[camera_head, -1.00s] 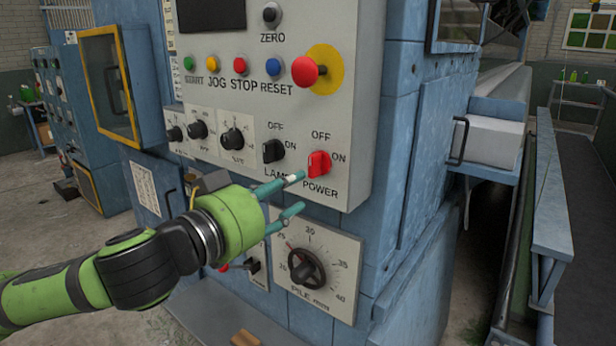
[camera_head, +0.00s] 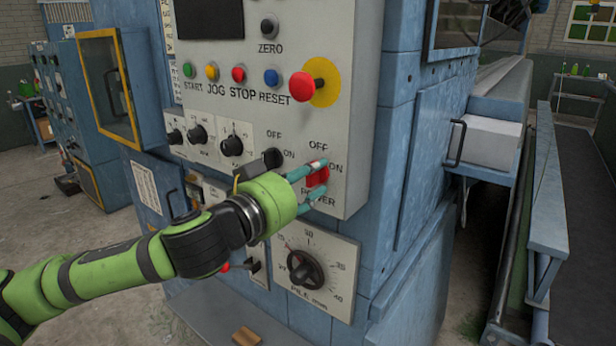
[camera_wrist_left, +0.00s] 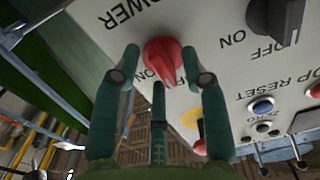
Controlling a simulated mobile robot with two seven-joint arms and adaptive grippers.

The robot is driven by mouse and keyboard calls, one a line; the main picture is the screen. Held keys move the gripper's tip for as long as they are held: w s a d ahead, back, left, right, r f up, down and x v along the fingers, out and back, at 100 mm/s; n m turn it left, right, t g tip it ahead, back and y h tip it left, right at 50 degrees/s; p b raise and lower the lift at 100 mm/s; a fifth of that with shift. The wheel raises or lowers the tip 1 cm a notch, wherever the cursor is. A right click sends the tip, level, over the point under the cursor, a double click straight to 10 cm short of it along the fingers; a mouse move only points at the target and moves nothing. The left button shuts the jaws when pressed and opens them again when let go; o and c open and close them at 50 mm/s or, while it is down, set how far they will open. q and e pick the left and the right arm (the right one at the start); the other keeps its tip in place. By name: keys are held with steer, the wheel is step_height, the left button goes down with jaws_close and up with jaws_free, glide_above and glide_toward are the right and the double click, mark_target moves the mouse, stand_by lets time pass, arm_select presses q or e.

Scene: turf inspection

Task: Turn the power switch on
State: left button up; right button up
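The red power switch (camera_head: 317,178) is on the grey control panel (camera_head: 345,120), at its lower right corner. It also shows in the left wrist view (camera_wrist_left: 163,60), where its ridge points away from the panel's lower edge and not at the ON label. The OFF label is hidden in that view. My left gripper (camera_head: 322,175) is at the switch, with one finger above it and one below in the head view. In the left wrist view my left gripper (camera_wrist_left: 165,54) is open, fingers on either side of the knob with small gaps. My right gripper is not in view.
The black lamp switch (camera_head: 272,159) is just left of the power switch, close to my fingers. A red mushroom button (camera_head: 302,86) on a yellow disc sits above. The pile dial (camera_head: 305,268) is below. Open floor lies left of the machine.

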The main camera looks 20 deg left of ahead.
arm_select(q)
jaws_close()
steer(key=shift+m, duration=0.3)
steer(key=m+p, duration=0.1)
steer(key=m, duration=0.2)
steer(key=shift+m+p, duration=0.3)
steer(key=m+p, duration=0.2)
steer(key=m, duration=0.2)
steer(key=shift+m, duration=0.3)
steer(key=m+p, duration=0.2)
steer(key=m, duration=0.3)
steer(key=shift+a+p, duration=0.1)
steer(key=shift+p, duration=0.25)
steer(key=shift+f+m+p, duration=0.2)
steer(key=shift+m+p, duration=0.7)
steer(key=shift+m, duration=1.1)
